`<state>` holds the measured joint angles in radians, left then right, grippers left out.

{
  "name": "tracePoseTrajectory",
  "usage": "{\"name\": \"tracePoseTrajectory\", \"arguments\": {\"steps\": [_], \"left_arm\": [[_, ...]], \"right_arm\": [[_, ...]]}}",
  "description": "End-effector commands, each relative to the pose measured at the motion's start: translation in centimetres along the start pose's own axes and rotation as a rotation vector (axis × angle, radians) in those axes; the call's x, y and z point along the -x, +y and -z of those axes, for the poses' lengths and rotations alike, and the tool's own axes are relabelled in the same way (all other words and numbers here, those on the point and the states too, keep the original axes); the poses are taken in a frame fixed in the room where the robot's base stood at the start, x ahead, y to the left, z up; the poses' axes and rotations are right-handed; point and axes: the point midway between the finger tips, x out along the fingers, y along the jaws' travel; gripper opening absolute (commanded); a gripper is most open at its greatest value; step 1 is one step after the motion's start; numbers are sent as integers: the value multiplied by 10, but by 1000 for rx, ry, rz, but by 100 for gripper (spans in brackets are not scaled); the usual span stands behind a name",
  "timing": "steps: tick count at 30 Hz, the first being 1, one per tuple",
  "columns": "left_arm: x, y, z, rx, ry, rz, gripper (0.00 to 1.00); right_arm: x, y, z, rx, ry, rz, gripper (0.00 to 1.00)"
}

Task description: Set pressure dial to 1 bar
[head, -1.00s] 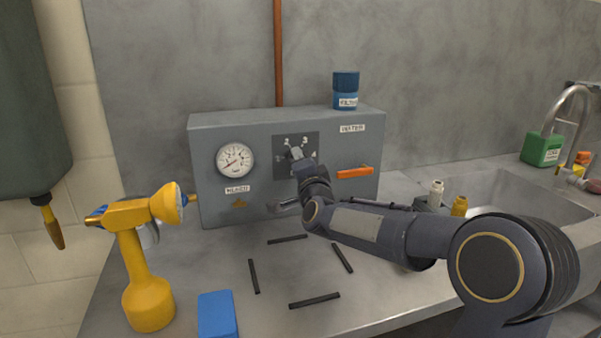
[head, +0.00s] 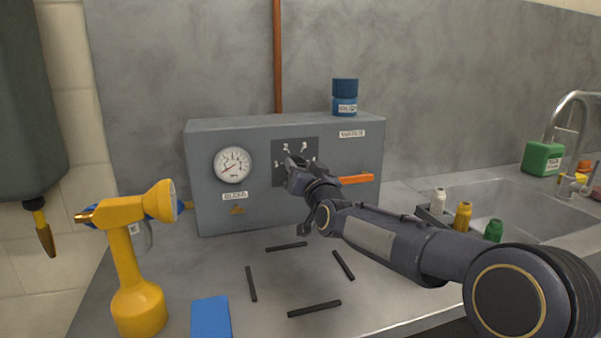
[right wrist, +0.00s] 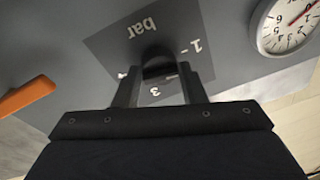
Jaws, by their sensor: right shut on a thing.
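The pressure dial sits on a dark square plate (head: 308,147) on the front of the grey box (head: 255,205). In the right wrist view the two fingers (right wrist: 160,84) are shut on the dark dial knob (right wrist: 158,64), one on each side. The plate there shows "bar" upside down, a 1 and a 3. Where the knob points cannot be told. My left gripper is not in view.
A round white gauge (head: 232,165) is left of the dial, its needle pointing lower left. An orange lever (head: 357,180) is close to the right. A blue jar (head: 345,98) stands on the box. A yellow tool (head: 133,260) and dark strips (head: 314,308) are on the counter.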

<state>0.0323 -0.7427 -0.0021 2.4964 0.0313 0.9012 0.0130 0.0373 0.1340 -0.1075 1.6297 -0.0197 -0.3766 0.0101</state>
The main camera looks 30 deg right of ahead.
Motion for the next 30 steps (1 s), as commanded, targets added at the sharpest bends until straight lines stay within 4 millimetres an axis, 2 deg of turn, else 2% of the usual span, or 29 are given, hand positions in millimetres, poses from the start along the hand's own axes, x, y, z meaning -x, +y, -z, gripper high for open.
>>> {"name": "tracePoseTrajectory", "arguments": {"steps": [1,10,27,28,30], "left_arm": [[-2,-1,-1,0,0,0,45],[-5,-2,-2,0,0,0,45],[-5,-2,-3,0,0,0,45],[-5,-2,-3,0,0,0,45],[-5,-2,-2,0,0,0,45]], "right_arm": [[0,1,-5,29,-13,2,15],[0,2,-5,151,-25,14,15],[0,2,-4,183,-27,18,15],[0,2,-4,183,-27,18,39],[0,2,-4,183,-26,17,48]]}}
